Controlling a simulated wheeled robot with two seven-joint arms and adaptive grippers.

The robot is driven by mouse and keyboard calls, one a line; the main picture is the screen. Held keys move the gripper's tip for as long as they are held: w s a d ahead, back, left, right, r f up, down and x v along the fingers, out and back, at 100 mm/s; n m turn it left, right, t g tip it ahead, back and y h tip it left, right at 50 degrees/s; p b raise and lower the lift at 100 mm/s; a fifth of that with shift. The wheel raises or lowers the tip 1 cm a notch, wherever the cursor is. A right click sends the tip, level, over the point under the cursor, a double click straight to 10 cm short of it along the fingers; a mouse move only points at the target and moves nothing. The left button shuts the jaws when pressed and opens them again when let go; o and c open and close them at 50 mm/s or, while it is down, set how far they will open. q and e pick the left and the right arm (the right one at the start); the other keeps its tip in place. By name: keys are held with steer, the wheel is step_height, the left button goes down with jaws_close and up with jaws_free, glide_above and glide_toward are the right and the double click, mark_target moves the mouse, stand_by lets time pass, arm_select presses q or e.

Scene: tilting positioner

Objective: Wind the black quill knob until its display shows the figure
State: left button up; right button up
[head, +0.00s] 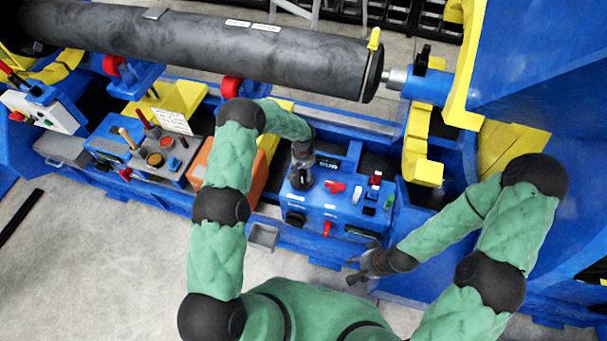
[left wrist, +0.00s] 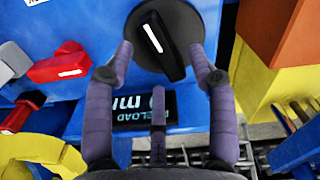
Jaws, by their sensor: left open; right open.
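The black knob (left wrist: 165,38) is a round dial with a raised bar grip and a white mark, on a blue panel. In the head view it shows as a dark disc (head: 301,183) under my left gripper (head: 302,172). In the left wrist view my left gripper (left wrist: 165,70) is open, its purple fingers on either side of the knob's near part; contact cannot be told. My right gripper (head: 360,272) is open and empty, before the blue cabinet.
A red switch (left wrist: 62,66) sits beside the knob and also shows in the head view (head: 335,187). Another black knob (head: 295,217) and a dark display (head: 362,232) are on the cabinet's front. An orange box (head: 257,178) stands left. A grey cylinder (head: 210,42) lies behind.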

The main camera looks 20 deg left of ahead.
arm_select(q)
steer(key=shift+f, duration=1.35)
jaws_close()
